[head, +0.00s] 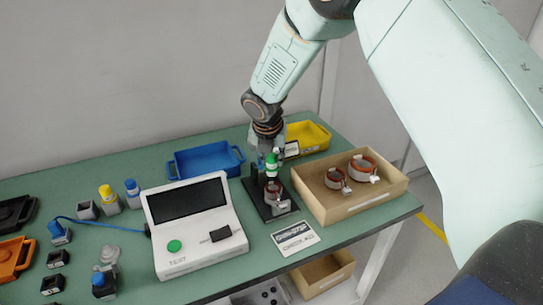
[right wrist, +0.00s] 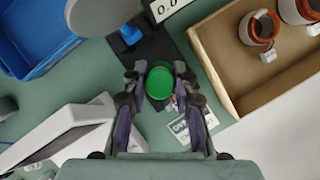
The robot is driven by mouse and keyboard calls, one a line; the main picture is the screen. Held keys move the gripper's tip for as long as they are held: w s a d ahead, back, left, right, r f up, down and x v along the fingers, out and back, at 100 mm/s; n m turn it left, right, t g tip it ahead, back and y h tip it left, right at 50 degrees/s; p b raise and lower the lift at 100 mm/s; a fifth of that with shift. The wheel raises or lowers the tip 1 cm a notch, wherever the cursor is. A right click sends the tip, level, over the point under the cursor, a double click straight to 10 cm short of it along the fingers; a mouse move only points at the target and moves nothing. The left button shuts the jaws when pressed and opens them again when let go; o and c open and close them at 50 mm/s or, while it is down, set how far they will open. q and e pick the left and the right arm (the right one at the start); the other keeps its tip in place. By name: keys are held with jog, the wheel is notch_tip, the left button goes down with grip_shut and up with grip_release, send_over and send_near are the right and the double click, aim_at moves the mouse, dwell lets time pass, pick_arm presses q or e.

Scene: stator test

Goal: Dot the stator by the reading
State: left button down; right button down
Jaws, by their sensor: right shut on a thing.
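My right gripper (head: 270,150) is shut on a green-topped marker (head: 272,161) and holds it above a stator (head: 274,188). The stator, a copper ring with a white connector, stands on a black stand (head: 258,205). In the right wrist view the marker's round green top (right wrist: 160,83) sits between the fingers (right wrist: 160,76) and hides most of what is beneath. I cannot tell whether the marker touches the stator. A white tester (head: 197,225) with a dark, blank screen and a green button stands left of the stand. My left gripper is not in view.
A cardboard box (head: 335,213) with two stators stands right of the stand. Blue (head: 205,162) and yellow (head: 312,136) trays lie behind. A yellow-capped bottle (head: 107,196), blue-capped bottles and small holders stand at left. A printed card (head: 295,237) lies in front; a small readout (right wrist: 167,8) stands behind.

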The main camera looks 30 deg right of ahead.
jog(key=shift+r, duration=0.1)
jog(key=shift+d+f, duration=0.2)
jog(key=shift+d, duration=0.2)
jog(key=shift+a, duration=0.3)
jog(key=shift+d+f, duration=0.2)
jog(key=shift+d, duration=0.05)
jog(key=shift+a, duration=0.2)
jog(key=shift+d+f, duration=0.15)
jog(key=shift+f, duration=0.1)
jog(key=shift+f, duration=0.15)
dwell(0.4)
